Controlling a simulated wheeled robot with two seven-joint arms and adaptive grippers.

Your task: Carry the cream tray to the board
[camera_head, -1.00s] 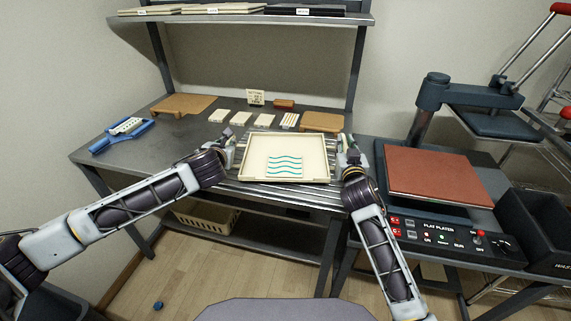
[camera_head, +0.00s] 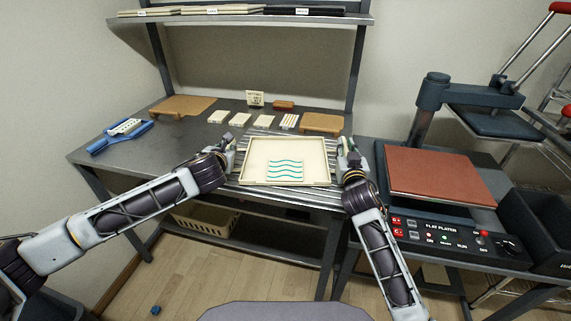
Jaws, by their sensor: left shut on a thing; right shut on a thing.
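The cream tray (camera_head: 290,147) is a shallow rectangle with a raised rim, level over a ribbed grey surface (camera_head: 262,132) at the table's front edge. A cream tile with teal wavy lines (camera_head: 286,170) lies in its near half. My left gripper (camera_head: 233,150) is shut at the tray's left side, and my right gripper (camera_head: 343,147) is shut at its right side. The fingertips are small and partly hidden. I cannot tell whether the tray touches the surface below. Two brown boards show: one at the back left (camera_head: 187,105), one behind the tray on the right (camera_head: 321,123).
Several small cream tiles (camera_head: 240,119) lie behind the tray. A small sign (camera_head: 255,98) and a red-brown block (camera_head: 284,104) stand further back. A blue tool (camera_head: 120,135) lies at the left. The press with its red plate (camera_head: 438,176) stands right of my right gripper.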

